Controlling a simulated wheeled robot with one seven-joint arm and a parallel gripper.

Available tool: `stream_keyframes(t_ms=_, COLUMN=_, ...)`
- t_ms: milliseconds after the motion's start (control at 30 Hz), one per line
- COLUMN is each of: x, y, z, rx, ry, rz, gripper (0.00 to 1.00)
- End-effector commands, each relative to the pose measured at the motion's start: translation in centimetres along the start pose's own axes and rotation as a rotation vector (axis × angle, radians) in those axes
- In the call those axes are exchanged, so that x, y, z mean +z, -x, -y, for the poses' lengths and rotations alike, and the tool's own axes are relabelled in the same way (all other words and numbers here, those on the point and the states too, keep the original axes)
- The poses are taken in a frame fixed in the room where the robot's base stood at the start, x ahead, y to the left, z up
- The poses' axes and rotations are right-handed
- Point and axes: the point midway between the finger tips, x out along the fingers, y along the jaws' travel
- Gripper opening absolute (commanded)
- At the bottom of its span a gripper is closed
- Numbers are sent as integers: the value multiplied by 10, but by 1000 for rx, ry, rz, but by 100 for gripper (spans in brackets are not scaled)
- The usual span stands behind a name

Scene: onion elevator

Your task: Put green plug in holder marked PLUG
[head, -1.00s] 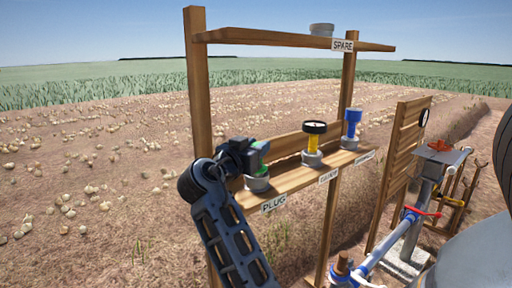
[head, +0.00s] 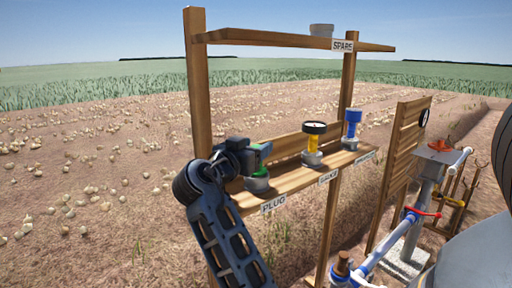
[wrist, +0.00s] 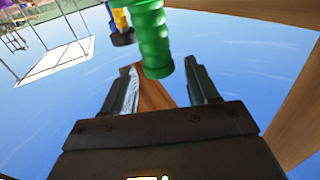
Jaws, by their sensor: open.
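The green plug (head: 264,151) stands at the left end of the lower shelf, above the grey round holder (head: 257,184) over the PLUG label (head: 273,203). My gripper and wrist hide part of it, so how deep it sits in the holder cannot be seen. My gripper (head: 250,158) is beside the plug at its left. In the wrist view, the plug's ribbed green end (wrist: 154,45) is between the two fingers of my gripper (wrist: 162,80), with gaps on both sides. The fingers are open.
Posts and piping stand at right.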

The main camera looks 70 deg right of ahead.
Motion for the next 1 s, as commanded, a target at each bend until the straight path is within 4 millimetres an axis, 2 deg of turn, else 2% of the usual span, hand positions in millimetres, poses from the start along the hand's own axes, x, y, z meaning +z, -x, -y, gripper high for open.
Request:
stream_keyframes(t_ms=33, x=5, y=12, z=2, rx=-7, ry=0, rz=0, gripper=59)
stream_keyframes(t_ms=300, x=5, y=70, z=1, rx=-7, ry=-1, rz=0, gripper=59)
stream_keyframes(t_ms=500, x=4, y=98, z=1, rx=-4, ry=0, rz=1, gripper=59)
stream_keyframes(t_ms=700, x=3, y=108, z=0, rx=-3, ry=0, rz=1, gripper=59)
stream_keyframes(t_ms=1000, x=2, y=109, z=0, rx=-2, ry=1, rz=1, gripper=59)
